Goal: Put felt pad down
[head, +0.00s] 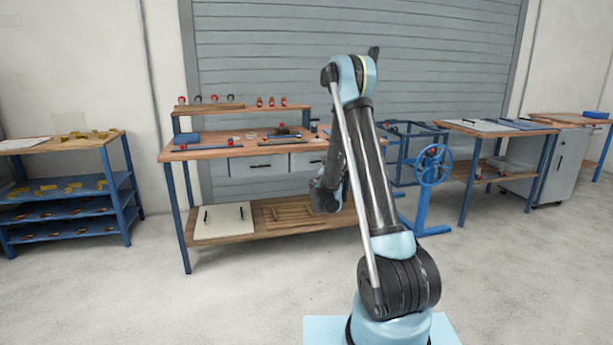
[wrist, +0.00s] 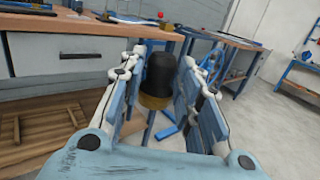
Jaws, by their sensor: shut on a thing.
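My gripper (wrist: 160,66) is shut on a dark, rounded cylinder with a tan-yellow lower end, the felt pad (wrist: 158,75) by the task's name. The pad sits upright between the two jaws in the wrist view. It is held in the air in front of the wooden workbench (head: 240,152), near the height of the drawers. In the head view, my arm stands before the bench's right part, and the jaws and the pad cannot be made out there.
The bench carries small red-topped items, tools and a raised shelf (head: 240,109). Its lower shelf (head: 285,224) holds a pale board (head: 222,220) and a wooden slatted piece. A blue handwheel stand (head: 432,165) is to the right. A parts rack (head: 70,145) stands left. Open floor lies in front.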

